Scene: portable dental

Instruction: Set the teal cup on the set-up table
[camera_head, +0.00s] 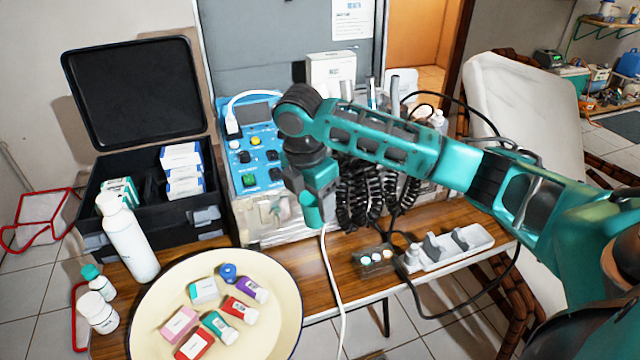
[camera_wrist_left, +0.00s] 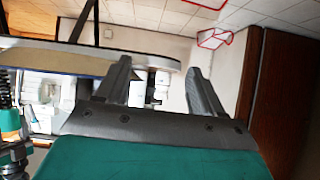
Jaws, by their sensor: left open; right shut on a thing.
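My right arm reaches in from the right and bends down in front of the blue control unit. My right gripper (camera_head: 310,197) points down there, its fingers mostly hidden by its own wrist. It is shut on a small bright teal thing, which looks like the teal cup (camera_head: 313,217), held above the wooden table (camera_head: 358,293). In the left wrist view my left gripper (camera_wrist_left: 162,78) is open with nothing between its fingers. My left arm does not show in the head view.
A cream basin (camera_head: 150,335) with small boxes and bottles fills the table's front left. A white bottle (camera_head: 126,238) and an open black case (camera_head: 140,215) stand beside it. The blue unit (camera_head: 250,150), coiled hoses and a power strip (camera_head: 455,246) line the back and right.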

